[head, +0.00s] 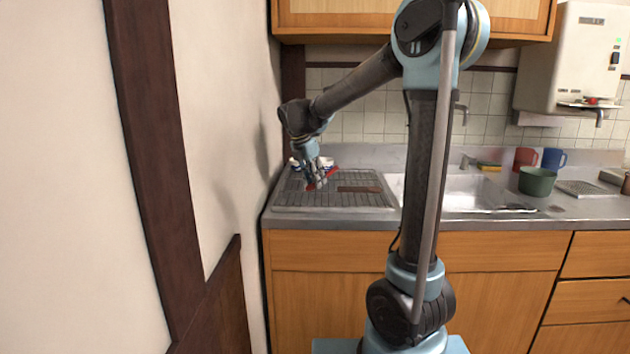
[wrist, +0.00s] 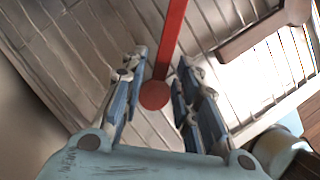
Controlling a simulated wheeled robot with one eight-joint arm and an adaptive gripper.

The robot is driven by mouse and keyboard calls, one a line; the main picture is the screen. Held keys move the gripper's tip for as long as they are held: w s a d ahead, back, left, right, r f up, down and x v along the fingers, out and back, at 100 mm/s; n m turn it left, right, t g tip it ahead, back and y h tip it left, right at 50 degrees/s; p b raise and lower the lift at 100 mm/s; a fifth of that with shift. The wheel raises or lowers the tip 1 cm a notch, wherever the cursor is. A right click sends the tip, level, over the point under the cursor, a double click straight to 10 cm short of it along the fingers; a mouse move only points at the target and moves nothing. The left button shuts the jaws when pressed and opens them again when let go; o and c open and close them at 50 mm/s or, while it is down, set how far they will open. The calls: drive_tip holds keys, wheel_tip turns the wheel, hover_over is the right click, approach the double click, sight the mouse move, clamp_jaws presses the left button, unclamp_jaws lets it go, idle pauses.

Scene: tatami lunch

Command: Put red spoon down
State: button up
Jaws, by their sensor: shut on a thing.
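My gripper (head: 317,181) is low over the ribbed metal drainboard (head: 335,200), left of the sink. In the wrist view my gripper (wrist: 161,72) has its two fingers on either side of the red spoon (wrist: 171,42), and it is shut on it. The spoon's long red part runs up the wrist picture, and its round red end lies between the fingers. In the head view only a small red bit of the spoon (head: 311,187) shows by the fingertips. I cannot tell whether the spoon touches the drainboard.
A brown flat object (head: 359,189) lies on the drainboard right of my gripper. White, blue and red dishes (head: 328,164) stand behind my gripper. The sink (head: 470,192) is to the right, with a green pot (head: 536,182) beyond it. The wall is close on the left.

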drive_tip(key=o, duration=0.9)
drive_tip(key=v, duration=1.2)
